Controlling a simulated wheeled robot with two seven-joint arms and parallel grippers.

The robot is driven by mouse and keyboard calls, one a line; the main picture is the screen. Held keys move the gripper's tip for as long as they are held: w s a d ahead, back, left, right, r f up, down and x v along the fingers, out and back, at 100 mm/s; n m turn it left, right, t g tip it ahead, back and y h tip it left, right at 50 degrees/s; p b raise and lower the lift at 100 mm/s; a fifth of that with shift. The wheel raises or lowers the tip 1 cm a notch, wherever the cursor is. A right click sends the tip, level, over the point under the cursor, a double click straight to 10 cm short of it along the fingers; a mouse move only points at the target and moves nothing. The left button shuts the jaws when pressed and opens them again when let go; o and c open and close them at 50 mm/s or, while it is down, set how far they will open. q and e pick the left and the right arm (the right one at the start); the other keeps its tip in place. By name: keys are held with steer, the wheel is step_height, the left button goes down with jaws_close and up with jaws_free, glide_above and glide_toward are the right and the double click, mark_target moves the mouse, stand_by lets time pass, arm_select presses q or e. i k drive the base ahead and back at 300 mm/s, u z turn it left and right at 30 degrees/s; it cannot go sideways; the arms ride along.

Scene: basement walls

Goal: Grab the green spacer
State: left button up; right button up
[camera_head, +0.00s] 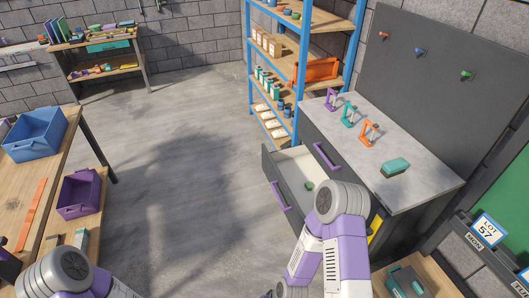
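A small green piece (309,185), which looks like the green spacer, lies inside the open drawer (291,168) of the dark grey cabinet. It is small in view, and its exact shape cannot be told. My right arm reaches up from the bottom just right of the drawer and hides part of it and the cabinet front. My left arm shows only at the lower left corner. Neither gripper's fingers can be seen.
The cabinet top (430,184) holds purple, teal and orange stands and a teal box (395,167). A blue-framed shelf (297,75) stands behind. The middle floor is clear.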

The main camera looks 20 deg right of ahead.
mark_target(307, 184)
steer(key=u, duration=0.25)
steer(key=i, duration=2)
steer(key=z, duration=0.25)
steer(key=i, duration=1.7)
steer(key=z, duration=2.05)
steer(key=i, duration=0.9)
steer(key=z, duration=0.65)
